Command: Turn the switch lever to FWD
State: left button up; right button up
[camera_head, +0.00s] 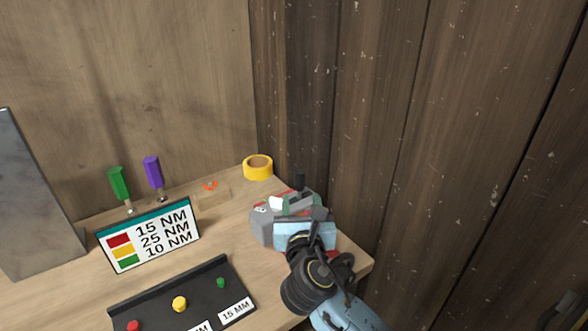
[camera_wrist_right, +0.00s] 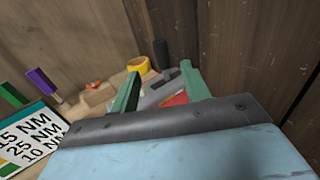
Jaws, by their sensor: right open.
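The switch is a grey box (camera_head: 262,226) with red patches near the right end of the bench. Its black upright lever (camera_head: 299,178) stands at the back of it. In the right wrist view the black lever (camera_wrist_right: 162,52) shows just beyond my fingertips, with grey and red switch surface (camera_wrist_right: 174,99) between the fingers. My right gripper (camera_head: 296,203) is over the switch, its green fingers open and apart, and holds nothing. My gripper hides much of the switch in the head view. No FWD marking is readable. My left gripper is not in view.
A yellow tape roll (camera_head: 258,168) is behind the switch. A torque sign (camera_head: 150,240), a green screwdriver (camera_head: 118,183), a purple one (camera_head: 153,172) and a black tray (camera_head: 190,290) with coloured knobs are to the left. A dark plank wall (camera_head: 400,110) closes the right side.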

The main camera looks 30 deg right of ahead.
aim_at(300, 181)
jog(key=x, duration=0.5)
jog(key=shift+w+d, duration=0.1)
jog(key=shift+d, duration=0.1)
jog(key=b+x, duration=0.1)
jog(key=x, duration=0.4)
jog(key=shift+w+f, duration=0.1)
jog(key=shift+w, duration=0.1)
jog(key=shift+w+d, duration=0.25)
jog(key=shift+w, duration=0.15)
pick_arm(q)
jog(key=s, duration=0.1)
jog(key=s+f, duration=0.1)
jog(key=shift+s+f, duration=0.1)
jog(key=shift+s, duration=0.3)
pick_arm(e)
grip_shut()
